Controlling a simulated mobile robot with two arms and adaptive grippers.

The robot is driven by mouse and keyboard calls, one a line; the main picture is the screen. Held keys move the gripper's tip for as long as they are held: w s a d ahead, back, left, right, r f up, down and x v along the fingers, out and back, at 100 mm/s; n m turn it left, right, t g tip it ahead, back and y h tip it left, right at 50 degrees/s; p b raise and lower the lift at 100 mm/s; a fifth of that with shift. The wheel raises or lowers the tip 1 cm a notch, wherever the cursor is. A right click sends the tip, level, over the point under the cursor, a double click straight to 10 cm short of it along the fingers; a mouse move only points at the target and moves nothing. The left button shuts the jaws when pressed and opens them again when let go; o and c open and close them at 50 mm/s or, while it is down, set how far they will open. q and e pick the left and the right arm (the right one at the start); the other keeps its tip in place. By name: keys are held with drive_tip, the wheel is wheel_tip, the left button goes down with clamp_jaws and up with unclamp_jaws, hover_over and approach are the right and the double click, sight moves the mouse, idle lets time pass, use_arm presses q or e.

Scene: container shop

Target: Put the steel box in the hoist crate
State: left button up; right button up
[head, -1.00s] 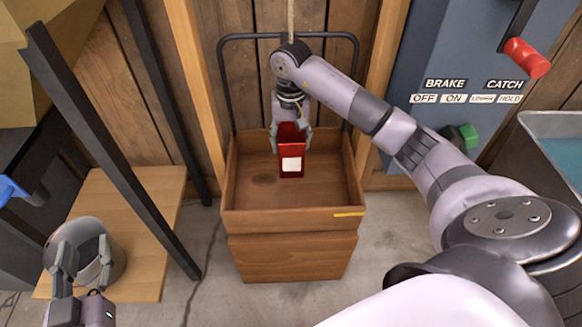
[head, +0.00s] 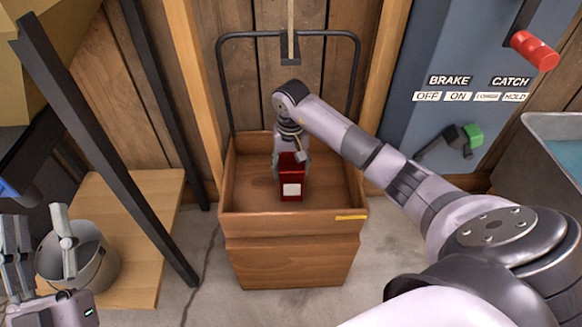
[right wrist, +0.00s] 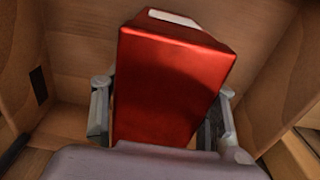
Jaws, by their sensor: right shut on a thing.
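The steel box (head: 291,186) is red with a white label. It is upright inside the wooden hoist crate (head: 290,222), near the crate's middle. I cannot tell whether its underside touches the crate floor. My right gripper (head: 290,160) is shut on the box from above. In the right wrist view, the fingers lie along both sides of the red box (right wrist: 165,85), between wooden crate walls. My left gripper (head: 38,222) is open and empty at the lower left, in front of a grey bucket.
The grey bucket (head: 92,262) stands on a low wooden platform (head: 150,215). A black frame post (head: 105,150) rises left of the crate. A blue-grey panel (head: 425,60) with a red-handled lever (head: 534,50) and a green-handled lever (head: 473,134) stands right. A metal basin (head: 545,165) is at far right.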

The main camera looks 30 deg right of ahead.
idle(0.3)
drive_tip(key=o, duration=1.7)
drive_tip(key=shift+r, duration=0.1)
